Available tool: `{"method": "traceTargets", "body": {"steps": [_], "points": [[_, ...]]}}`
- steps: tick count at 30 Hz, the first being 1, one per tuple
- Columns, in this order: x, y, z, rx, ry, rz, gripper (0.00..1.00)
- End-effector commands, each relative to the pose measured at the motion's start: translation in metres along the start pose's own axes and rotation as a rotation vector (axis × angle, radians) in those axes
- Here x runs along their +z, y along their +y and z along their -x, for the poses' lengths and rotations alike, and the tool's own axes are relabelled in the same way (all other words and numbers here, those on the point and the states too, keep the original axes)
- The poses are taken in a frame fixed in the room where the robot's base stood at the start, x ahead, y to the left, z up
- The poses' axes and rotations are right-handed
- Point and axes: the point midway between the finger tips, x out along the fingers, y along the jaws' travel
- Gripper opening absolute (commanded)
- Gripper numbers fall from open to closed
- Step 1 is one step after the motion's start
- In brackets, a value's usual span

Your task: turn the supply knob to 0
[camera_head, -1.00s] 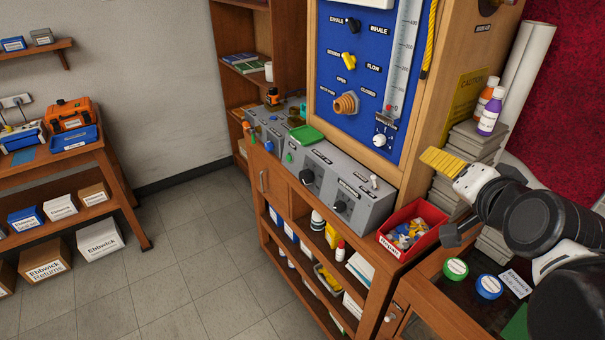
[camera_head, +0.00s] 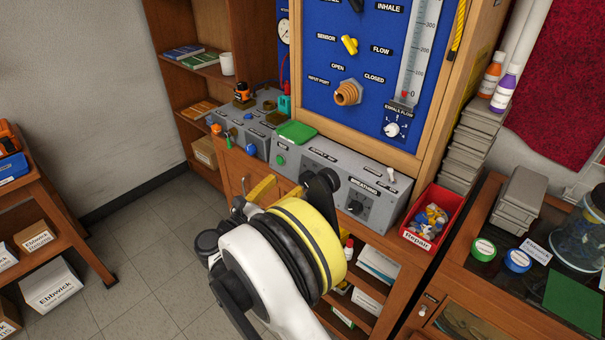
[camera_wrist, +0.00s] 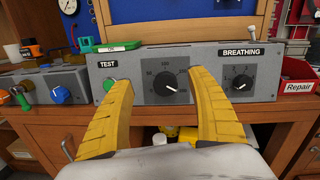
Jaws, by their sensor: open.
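A grey bench unit (camera_wrist: 220,55) faces me in the wrist view, with a black knob (camera_wrist: 166,84) on a numbered dial near its middle. The knob's white mark points to the lower right. A second black knob (camera_wrist: 241,83) sits under the BREATHING label. My gripper (camera_wrist: 163,90) is open, its yellow fingers to either side of the middle knob in the picture; contact is not visible.
A green TEST button (camera_wrist: 110,84) and a grey unit with a blue knob (camera_wrist: 60,95) lie to the left. A red Repair bin (camera_head: 434,213) stands right of the bench unit. The blue panel (camera_head: 365,50) rises behind it.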

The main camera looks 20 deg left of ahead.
Motion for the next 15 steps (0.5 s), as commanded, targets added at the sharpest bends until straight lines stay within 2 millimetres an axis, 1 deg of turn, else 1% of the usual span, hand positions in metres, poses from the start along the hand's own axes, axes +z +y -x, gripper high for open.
{"method": "traceTargets", "body": {"steps": [1,3,5,8,11,15], "points": [[-0.017,0.001,0.010,-0.015,0.021,-0.023,0.68],[-0.031,0.000,0.017,-0.032,0.042,-0.045,0.68],[-0.036,-0.001,0.016,-0.039,0.050,-0.054,0.68],[-0.038,-0.003,0.005,-0.044,0.052,-0.056,0.68],[-0.040,-0.004,-0.013,-0.044,0.052,-0.055,0.68],[-0.041,-0.005,-0.043,-0.044,0.051,-0.054,0.68]]}}
